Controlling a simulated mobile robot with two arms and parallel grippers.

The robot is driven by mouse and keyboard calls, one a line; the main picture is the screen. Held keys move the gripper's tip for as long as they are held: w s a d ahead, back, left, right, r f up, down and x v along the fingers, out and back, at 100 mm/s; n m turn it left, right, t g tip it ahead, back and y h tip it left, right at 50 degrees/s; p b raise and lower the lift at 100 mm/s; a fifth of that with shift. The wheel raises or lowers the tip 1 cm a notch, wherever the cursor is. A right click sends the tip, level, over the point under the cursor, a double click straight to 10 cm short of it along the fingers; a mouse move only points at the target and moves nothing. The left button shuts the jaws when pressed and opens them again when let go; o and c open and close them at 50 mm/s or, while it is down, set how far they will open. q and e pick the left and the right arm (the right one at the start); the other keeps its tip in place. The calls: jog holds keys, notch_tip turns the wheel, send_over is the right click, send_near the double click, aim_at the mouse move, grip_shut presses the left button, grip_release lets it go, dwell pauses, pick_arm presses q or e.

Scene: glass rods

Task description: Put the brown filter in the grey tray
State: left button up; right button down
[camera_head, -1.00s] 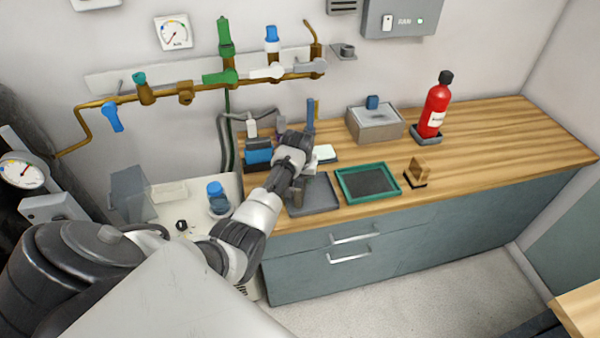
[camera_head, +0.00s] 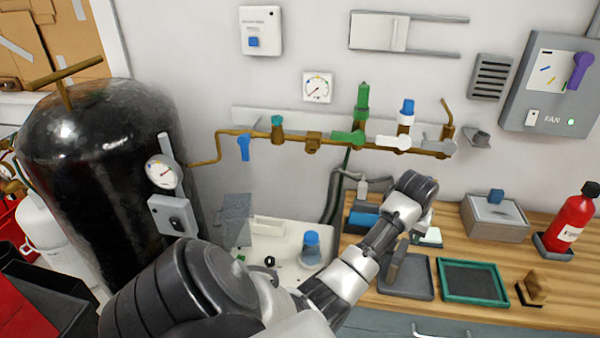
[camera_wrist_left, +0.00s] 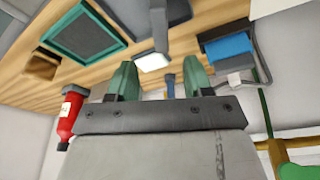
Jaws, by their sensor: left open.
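A small brown block on a dark base, which looks like the brown filter (camera_head: 536,288), stands at the right on the wooden counter. It also shows at the left of the left wrist view (camera_wrist_left: 40,66). The grey tray (camera_head: 420,290) lies on the counter left of a green-rimmed tray, with an upright grey piece in or at it. My left gripper (camera_head: 416,190) is raised above the back of the counter, apart from the filter. Its fingers are hidden in the head view. In the left wrist view, its green fingers (camera_wrist_left: 160,80) are apart with nothing held between them.
The green-rimmed tray (camera_head: 474,281) lies between the grey tray and the filter. A grey box with a blue knob (camera_head: 495,218) and a red bottle (camera_head: 570,222) stand behind. A blue-topped jar (camera_head: 311,248) stands on the white surface. Pipes and valves (camera_head: 312,144) run along the wall.

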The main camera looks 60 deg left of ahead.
pick_arm(q)
jog(key=shift+d+f+t, duration=0.2)
jog(key=shift+t, duration=0.1)
jog(key=s+d+f+m+t, duration=0.2)
jog(key=d+f+m+t, duration=0.4)
jog(key=d, duration=0.5)
jog(key=s+d+f+g, duration=0.1)
jog(key=s+f, duration=0.3)
jog(key=f, duration=0.3)
jog(key=s+f+g+h, duration=0.1)
jog(key=s+f, duration=0.2)
jog(key=f, duration=0.5)
jog(key=s+d+f+g, duration=0.1)
jog(key=s+f, duration=0.3)
jog(key=f, duration=0.3)
jog(key=s+f+g, duration=0.1)
jog(key=s+f, duration=0.5)
jog(key=s, duration=0.6)
jog(key=s+d+f+m+g, duration=0.1)
jog(key=s+f+g, duration=0.1)
jog(key=s+f, duration=0.4)
jog(key=s+f+g, duration=0.2)
jog(key=s+f, duration=0.5)
jog(key=s, duration=1)
jog(key=shift+s+d+m, duration=0.15)
jog(key=shift+s+m, duration=0.15)
jog(key=shift+m, duration=0.1)
